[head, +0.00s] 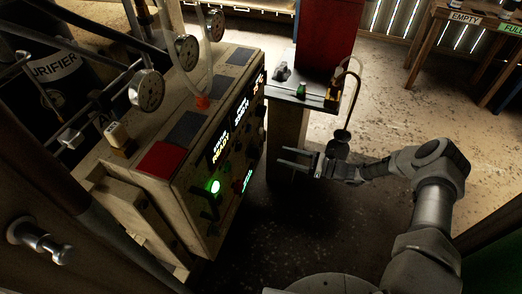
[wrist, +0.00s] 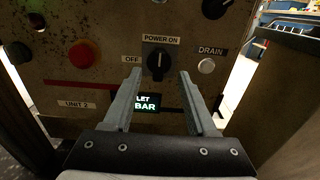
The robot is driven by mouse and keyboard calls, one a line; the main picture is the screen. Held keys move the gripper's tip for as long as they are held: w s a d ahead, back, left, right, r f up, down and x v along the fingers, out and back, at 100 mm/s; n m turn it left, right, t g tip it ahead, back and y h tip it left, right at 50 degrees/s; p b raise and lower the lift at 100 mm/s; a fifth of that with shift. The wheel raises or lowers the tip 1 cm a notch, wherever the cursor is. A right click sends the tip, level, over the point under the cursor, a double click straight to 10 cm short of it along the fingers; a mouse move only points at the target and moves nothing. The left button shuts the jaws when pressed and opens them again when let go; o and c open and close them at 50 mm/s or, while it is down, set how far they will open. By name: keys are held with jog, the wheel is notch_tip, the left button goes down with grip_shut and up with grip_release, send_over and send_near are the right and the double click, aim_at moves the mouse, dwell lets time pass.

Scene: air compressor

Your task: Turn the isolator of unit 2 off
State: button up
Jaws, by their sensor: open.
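The isolator is a black rotary knob (wrist: 158,61) on a worn beige panel in the wrist view. A POWER ON label (wrist: 160,40) is above it and an OFF label (wrist: 132,59) is at its left. Its grip looks roughly upright, toward POWER ON. A UNIT 2 label (wrist: 76,104) is at the lower left. My gripper (wrist: 160,75) is open and empty. Its fingertips appear just below the knob, one on each side; contact cannot be told. In the head view my gripper (head: 282,157) is right of the compressor panel (head: 212,190); the knob is not clear there.
A red button (wrist: 83,55) is left of the knob and a DRAIN button (wrist: 206,66) is right. A lit display (wrist: 147,103) shows between my fingers. In the head view a small stand (head: 285,94) with fittings and a hose is behind my gripper.

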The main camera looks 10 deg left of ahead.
aim_at(259, 149)
jog(key=a, duration=0.3)
jog(key=w+a+b, duration=0.1)
jog(key=a, duration=0.5)
jog(key=shift+w+a+b, duration=0.15)
jog(key=shift+a+b, duration=0.15)
jog(key=shift+a, duration=0.05)
jog(key=shift+c, duration=0.3)
grip_shut()
